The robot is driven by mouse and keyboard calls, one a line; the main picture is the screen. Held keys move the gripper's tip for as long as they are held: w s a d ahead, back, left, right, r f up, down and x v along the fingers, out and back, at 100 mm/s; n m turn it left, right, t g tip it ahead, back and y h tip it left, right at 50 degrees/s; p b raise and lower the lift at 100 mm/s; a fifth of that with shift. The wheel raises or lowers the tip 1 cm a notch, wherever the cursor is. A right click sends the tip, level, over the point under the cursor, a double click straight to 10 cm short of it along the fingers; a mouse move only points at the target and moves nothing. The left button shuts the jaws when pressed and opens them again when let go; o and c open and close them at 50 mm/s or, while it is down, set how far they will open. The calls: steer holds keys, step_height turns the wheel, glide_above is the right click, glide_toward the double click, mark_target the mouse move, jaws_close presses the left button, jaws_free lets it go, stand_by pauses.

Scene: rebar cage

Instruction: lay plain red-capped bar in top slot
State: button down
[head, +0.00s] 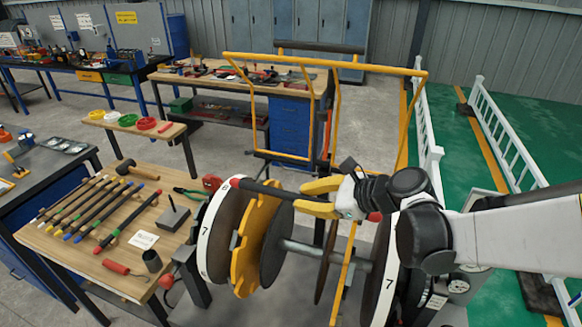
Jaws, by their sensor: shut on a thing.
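A plain dark bar with red caps (262,189) runs across the top of the cage fixture. My gripper (312,196), with yellow fingers, is shut on it right of its middle. Its left cap (235,183) is by the top of the left white-rimmed wheel (205,235), marked 7. Its right cap (375,216) is by the right wheel (383,275), also marked 7. I cannot tell whether the bar rests in the top slots or is just above them. My wrist and arm hide part of the right wheel's top.
A yellow notched disc (252,245) and dark discs sit on a grey shaft (325,252) between the wheels. Several bars (92,205), one red-capped, lie on the wooden table (60,252) at left. A yellow frame (330,60) stands behind the fixture.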

step_height(320, 180, down, 6)
steer(key=w+d+b, duration=0.1)
steer(key=w, duration=0.1)
steer(key=shift+w+r, duration=0.15)
steer(key=shift+w, duration=0.25)
steer(key=c, duration=1.4)
jaws_free()
steer(key=shift+s+d, duration=0.1)
